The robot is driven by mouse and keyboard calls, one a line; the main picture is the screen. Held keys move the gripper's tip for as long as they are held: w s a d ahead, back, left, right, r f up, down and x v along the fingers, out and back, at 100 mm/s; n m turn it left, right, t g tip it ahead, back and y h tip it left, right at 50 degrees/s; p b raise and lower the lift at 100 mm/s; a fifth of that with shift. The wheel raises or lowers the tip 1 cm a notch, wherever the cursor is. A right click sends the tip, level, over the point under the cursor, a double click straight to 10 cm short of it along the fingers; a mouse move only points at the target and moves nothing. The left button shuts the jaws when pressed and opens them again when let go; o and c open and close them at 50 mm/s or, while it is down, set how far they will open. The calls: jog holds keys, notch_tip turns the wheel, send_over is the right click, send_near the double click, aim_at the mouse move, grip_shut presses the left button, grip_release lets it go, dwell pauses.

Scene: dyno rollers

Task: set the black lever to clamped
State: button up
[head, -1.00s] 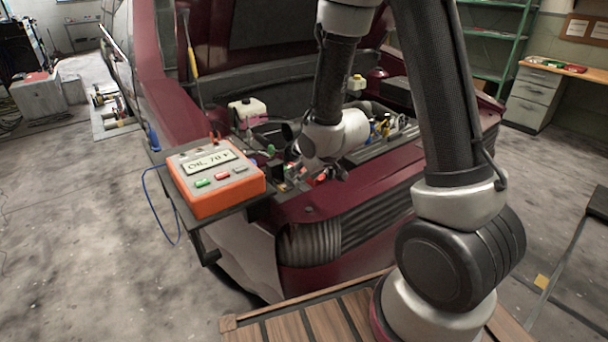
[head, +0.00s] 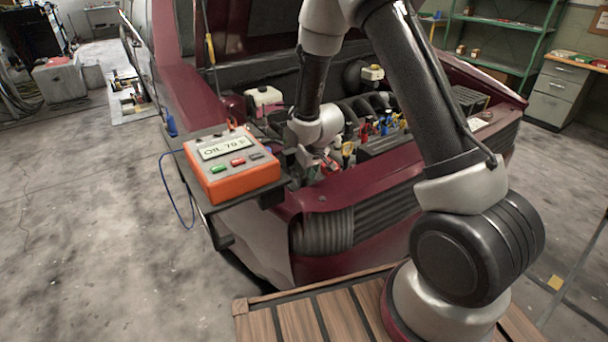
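My gripper (head: 316,172) is at the front left of the open engine bay of the dark red car, just right of the orange tester box (head: 232,170). It points down among small parts, and my wrist covers much of that spot. Its fingers are small and partly hidden, so I cannot tell whether they are open or shut. I cannot make out the black lever; dark parts show around the gripper, but none is clearly a lever. A red part shows close to the gripper's right side, and I cannot tell whether they touch.
The tester box, reading about "OIL 79 F", sits on a dark shelf beside the fender. Yellow, blue and red clips (head: 362,132) stand right of my wrist. A white reservoir (head: 264,97) is behind. The wooden slatted deck (head: 300,312) is in front. Floor at left is open.

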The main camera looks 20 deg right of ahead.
jog(key=shift+w+f, duration=0.1)
jog(key=shift+f, duration=0.1)
jog(key=shift+c, duration=0.4)
grip_shut()
jog(key=shift+f+t, duration=0.15)
jog(key=shift+t, duration=0.55)
jog(key=shift+o, duration=0.4)
grip_release()
